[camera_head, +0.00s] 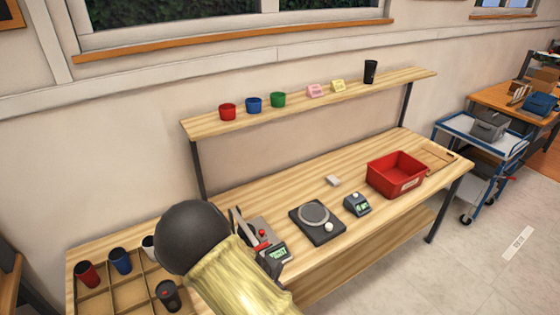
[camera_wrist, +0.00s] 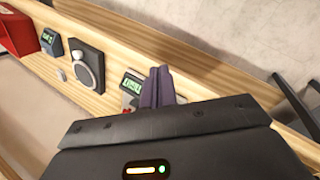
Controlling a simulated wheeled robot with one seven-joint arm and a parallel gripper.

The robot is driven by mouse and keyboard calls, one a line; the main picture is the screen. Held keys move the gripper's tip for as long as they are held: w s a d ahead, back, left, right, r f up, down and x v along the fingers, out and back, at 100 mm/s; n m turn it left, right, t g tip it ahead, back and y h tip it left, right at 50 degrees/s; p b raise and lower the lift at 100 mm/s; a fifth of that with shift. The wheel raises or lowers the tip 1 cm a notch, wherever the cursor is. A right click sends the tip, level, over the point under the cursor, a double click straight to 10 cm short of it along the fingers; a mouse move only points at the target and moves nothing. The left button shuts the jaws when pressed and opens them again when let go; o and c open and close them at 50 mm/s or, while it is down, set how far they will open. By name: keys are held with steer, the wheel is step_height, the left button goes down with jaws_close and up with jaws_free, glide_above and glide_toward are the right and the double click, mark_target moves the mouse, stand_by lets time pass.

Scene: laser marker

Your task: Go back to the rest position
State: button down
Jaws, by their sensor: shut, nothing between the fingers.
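My gripper (camera_wrist: 159,74) shows in the wrist view with its two dark fingers together and nothing between them. It is over the wooden workbench (camera_wrist: 205,72), close in the picture to the laser marker with a green display (camera_wrist: 131,84). In the head view the laser marker (camera_head: 277,251) stands on the workbench (camera_head: 285,196), partly hidden behind my arm. I cannot make out my gripper in the head view. My arm's dark round joint and pale yellow part cover the lower left middle there.
Right of the marker are a round-plated device (camera_head: 316,216), a small display box (camera_head: 357,204), a white block (camera_head: 332,180) and a red bin (camera_head: 397,174). A divided tray (camera_head: 127,292) holds several cups at lower left. A shelf (camera_head: 215,128) runs behind.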

steer(key=s+d+r+m+y+b, duration=0.1)
steer(key=s+d+r+m+y, duration=0.1)
steer(key=s+d+r+m, duration=0.3)
steer(key=s+d+r+m+y+b, duration=0.1)
steer(key=s+d+r+m, duration=0.5)
steer(key=d+r, duration=0.5)
step_height(320, 180, up, 2)
steer(key=shift+s+r+m+g+y, duration=0.1)
steer(key=shift+s+m+g+y, duration=0.25)
steer(key=shift+m, duration=0.35)
steer(key=shift+w, duration=0.1)
